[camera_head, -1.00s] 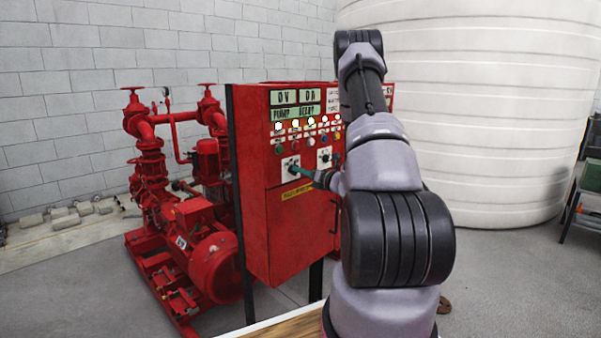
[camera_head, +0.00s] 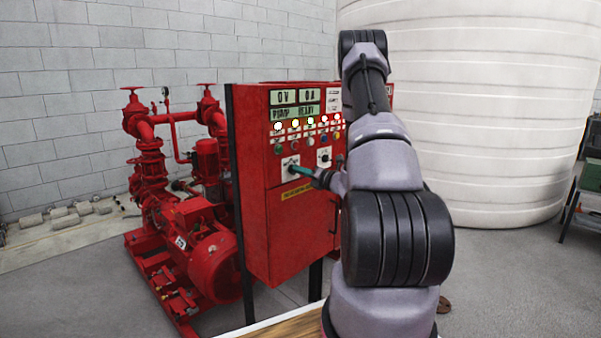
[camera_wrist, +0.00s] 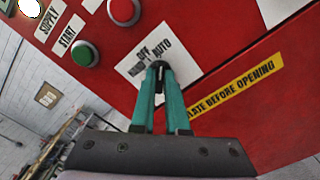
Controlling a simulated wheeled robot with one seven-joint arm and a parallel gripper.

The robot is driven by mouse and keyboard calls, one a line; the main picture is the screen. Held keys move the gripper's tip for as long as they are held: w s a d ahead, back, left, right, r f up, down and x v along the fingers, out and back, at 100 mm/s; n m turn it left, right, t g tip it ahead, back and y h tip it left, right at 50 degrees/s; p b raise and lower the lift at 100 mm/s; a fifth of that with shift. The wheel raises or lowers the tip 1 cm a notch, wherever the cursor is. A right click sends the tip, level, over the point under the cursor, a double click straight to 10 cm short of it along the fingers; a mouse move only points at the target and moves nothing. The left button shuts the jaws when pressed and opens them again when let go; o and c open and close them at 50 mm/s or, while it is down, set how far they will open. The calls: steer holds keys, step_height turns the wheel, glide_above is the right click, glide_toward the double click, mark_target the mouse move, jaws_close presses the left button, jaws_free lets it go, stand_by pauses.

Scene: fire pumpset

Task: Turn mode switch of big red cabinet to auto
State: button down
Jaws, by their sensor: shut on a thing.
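The big red cabinet (camera_head: 290,225) stands in the middle of the head view, left of my arm. Its mode switch is a dark knob (camera_wrist: 158,66) on a white plate (camera_wrist: 133,68) with the words OFF and AUTO, seen in the wrist view. My gripper (camera_wrist: 159,72) has teal fingers shut on the knob. In the head view the gripper (camera_head: 296,168) reaches the left white plate (camera_head: 285,167) on the cabinet front. The fingers hide most of the knob, so I cannot tell which mark it points to.
Green (camera_wrist: 86,53) and red (camera_wrist: 123,10) buttons sit above the switch plate. A second switch plate (camera_head: 324,157) is to its right. Red pumps (camera_head: 200,250) stand left of the cabinet. A large white tank (camera_head: 480,120) stands behind my arm.

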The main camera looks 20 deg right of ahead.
steer(key=shift+f, duration=0.1)
steer(key=c, duration=0.9)
jaws_free()
steer(key=shift+s, duration=0.1)
steer(key=v, duration=1)
steer(key=shift+s+d, duration=0.15)
steer(key=shift+s, duration=0.2)
